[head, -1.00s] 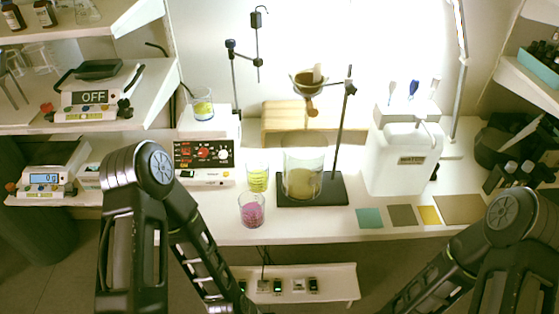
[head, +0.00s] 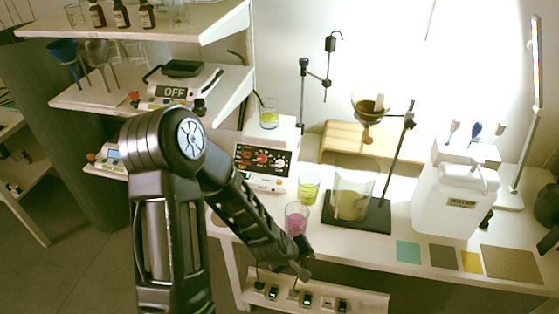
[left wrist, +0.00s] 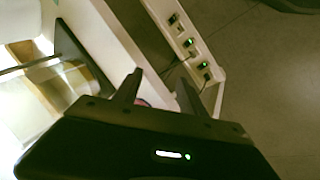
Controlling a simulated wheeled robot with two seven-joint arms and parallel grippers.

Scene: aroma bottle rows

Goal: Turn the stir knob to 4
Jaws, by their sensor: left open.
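The white hotplate stirrer (head: 266,180) stands on the bench, left of centre in the head view. Its black front panel (head: 243,154) carries red markings, a red display area and a pale round knob (head: 279,162). The labels are too small to read, so I cannot tell which control is the stir knob or its setting. A beaker with yellow-green liquid (head: 269,117) stands on top. My left gripper (head: 300,262) is at the bench's front edge, below the panel and apart from it. In the left wrist view its two fingers (left wrist: 160,92) are spread and empty. My right gripper is out of view.
A pink-filled beaker (head: 296,213) stands close behind my left gripper, with a yellow-filled beaker (head: 309,187) behind it. Shelves (head: 225,97) project at left.

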